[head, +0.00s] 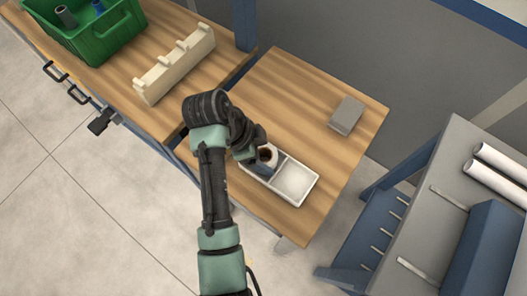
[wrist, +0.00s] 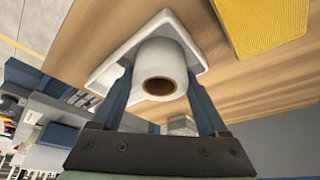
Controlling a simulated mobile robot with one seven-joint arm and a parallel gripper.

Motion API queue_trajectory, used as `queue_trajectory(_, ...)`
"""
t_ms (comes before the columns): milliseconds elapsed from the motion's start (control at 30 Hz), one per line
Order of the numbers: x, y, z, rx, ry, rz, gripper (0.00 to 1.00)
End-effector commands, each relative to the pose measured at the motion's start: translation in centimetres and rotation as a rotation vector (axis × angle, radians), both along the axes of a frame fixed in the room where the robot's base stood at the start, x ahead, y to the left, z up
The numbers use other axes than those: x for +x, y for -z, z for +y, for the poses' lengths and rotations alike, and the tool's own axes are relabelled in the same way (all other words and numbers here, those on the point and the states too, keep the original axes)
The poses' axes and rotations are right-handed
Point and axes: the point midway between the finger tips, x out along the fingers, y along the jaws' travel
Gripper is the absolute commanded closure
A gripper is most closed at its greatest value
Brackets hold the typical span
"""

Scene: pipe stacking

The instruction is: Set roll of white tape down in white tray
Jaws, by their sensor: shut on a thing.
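The roll of white tape (wrist: 160,60) is held between the two blue fingers of my gripper (wrist: 160,80) in the wrist view, its brown core facing the camera. In the head view the roll (head: 272,151) is partly hidden by my gripper (head: 262,166). The white tray (head: 297,181) lies on the wooden table and has a divider. The roll is at the tray's left compartment; its right compartment looks empty. The tray also shows behind the roll in the wrist view (wrist: 112,72). I cannot tell whether the roll touches the tray floor.
A grey block (head: 347,115) lies on the table, behind and right of the tray, with bare wood between. A cream rack (head: 174,65) and a green crate (head: 98,35) stand on the other table. A yellow textured thing (wrist: 265,28) shows in the wrist view.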

Motion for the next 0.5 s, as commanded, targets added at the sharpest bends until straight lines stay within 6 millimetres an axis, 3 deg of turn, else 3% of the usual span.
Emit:
queue_trajectory(267, 0.03, 0.21, -0.01, 0.0, 0.001, -0.001, 0.84)
queue_trajectory(300, 0.03, 0.12, 0.0, 0.0, 0.001, -0.001, 0.16)
queue_trajectory(333, 0.03, 0.1, -0.01, 0.0, 0.001, -0.001, 0.11)
queue_trajectory(500, 0.03, 0.1, -0.01, 0.0, 0.001, -0.001, 0.11)
